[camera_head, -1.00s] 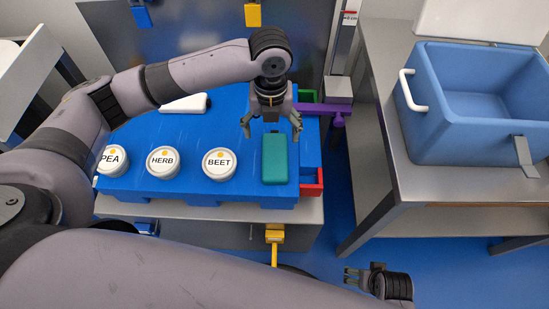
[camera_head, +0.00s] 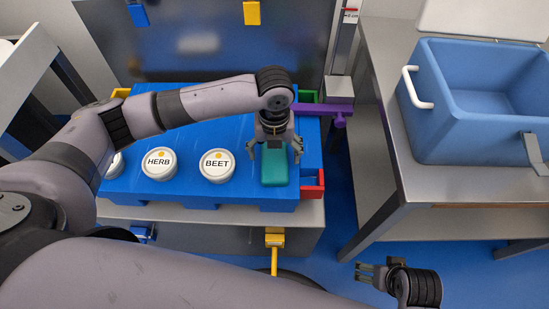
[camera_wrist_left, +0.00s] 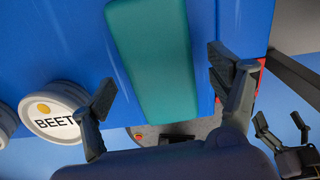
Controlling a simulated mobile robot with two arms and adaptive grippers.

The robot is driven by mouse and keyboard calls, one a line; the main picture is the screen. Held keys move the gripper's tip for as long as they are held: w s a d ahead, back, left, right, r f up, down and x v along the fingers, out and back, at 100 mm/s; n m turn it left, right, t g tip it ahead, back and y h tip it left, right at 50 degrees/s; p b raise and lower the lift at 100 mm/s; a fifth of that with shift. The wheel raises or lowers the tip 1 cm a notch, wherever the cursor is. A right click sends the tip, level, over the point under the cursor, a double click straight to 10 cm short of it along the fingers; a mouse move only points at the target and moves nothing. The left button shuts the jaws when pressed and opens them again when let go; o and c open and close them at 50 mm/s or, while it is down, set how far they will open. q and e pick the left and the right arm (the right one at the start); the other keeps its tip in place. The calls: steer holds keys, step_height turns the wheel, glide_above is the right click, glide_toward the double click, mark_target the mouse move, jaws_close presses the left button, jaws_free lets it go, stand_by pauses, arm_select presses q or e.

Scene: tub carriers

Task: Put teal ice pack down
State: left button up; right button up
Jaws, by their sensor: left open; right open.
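The teal ice pack (camera_head: 281,168) lies flat on the blue carrier top (camera_head: 228,135), near its right end. It also shows in the left wrist view (camera_wrist_left: 155,55). My left gripper (camera_head: 275,152) is open above the pack and covers part of it in the head view. In the left wrist view its two fingers (camera_wrist_left: 160,90) stand spread, one on each side of the pack, and neither is seen touching it. My right gripper (camera_head: 368,272) is open and empty over the floor at the lower right.
White tubs marked BEET (camera_head: 216,166) and HERB (camera_head: 160,163) sit on the carrier left of the pack. A red bin (camera_head: 313,184) is at its right edge. A blue cooler (camera_head: 440,130) stands open on the steel table (camera_head: 385,95) at right. Floor shows between the tables.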

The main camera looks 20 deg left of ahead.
arm_select(q)
steer(key=shift+c, duration=0.4)
steer(key=shift+r, duration=0.15)
steer(key=c, duration=1.6)
